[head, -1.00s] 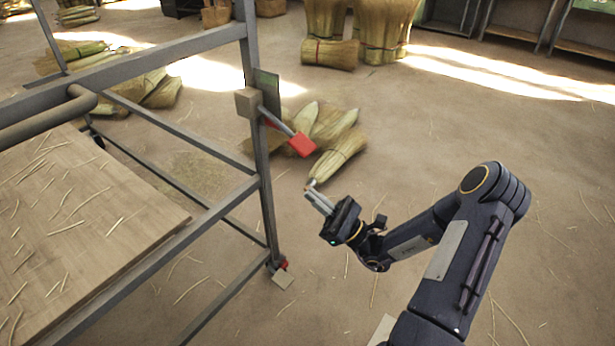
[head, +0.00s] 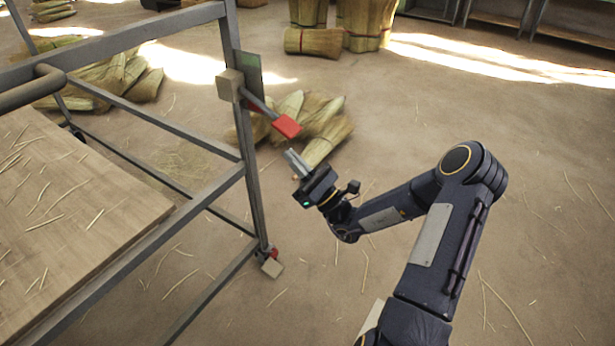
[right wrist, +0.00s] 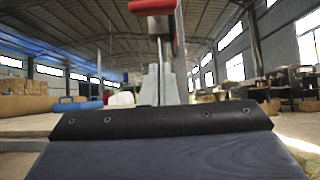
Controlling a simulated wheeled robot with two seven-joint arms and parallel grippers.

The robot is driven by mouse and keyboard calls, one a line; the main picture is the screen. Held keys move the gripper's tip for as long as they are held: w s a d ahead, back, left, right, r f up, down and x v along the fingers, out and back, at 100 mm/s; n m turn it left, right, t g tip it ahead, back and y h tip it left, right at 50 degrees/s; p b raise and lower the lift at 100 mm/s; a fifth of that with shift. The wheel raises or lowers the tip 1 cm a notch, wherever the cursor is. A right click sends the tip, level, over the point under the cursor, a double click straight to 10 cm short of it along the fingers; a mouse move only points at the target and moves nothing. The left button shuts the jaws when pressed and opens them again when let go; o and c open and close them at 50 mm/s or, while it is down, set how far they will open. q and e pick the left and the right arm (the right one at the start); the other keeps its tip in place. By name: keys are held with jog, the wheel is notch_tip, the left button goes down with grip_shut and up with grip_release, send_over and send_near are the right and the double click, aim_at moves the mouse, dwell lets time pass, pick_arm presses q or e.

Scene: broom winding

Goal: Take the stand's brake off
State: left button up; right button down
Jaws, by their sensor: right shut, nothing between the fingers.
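The stand (head: 245,150) is a grey metal frame at the left in the head view. A lever with a red grip (head: 286,126) sticks out to the right and down from a tan block (head: 230,85) on its upright. My right gripper (head: 291,155) is shut and empty, just below the red grip, and seems apart from it. In the right wrist view the red grip (right wrist: 152,7) is at the top, above the shut fingers (right wrist: 158,85). My left gripper is not in view.
A wooden board (head: 60,230) with loose straws lies within the stand. A caster with a red part (head: 271,262) is at the foot of the upright. Broom bundles (head: 315,120) lie on the floor behind the lever.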

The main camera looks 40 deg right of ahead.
notch_tip(320, 180, up, 5)
jog(key=shift+w+r+b, duration=0.1)
jog(key=shift+b, duration=0.55)
jog(key=shift+s+d+r+g+p, duration=0.1)
jog(key=shift+s+r+g+p, duration=0.2)
jog(key=shift+p, duration=0.6)
jog(key=shift+r+g+p, duration=0.1)
jog(key=shift+r+p, duration=0.3)
jog(key=shift+p, duration=0.5)
notch_tip(320, 180, up, 13)
jog(key=s+g+h+p, duration=0.1)
jog(key=g+h+p, duration=0.2)
jog(key=p, duration=2.3)
jog(key=g, duration=0.4)
jog(key=shift+s+d+g+p, duration=0.15)
jog(key=shift+d+g+p, duration=0.15)
jog(key=shift+g+p, duration=0.1)
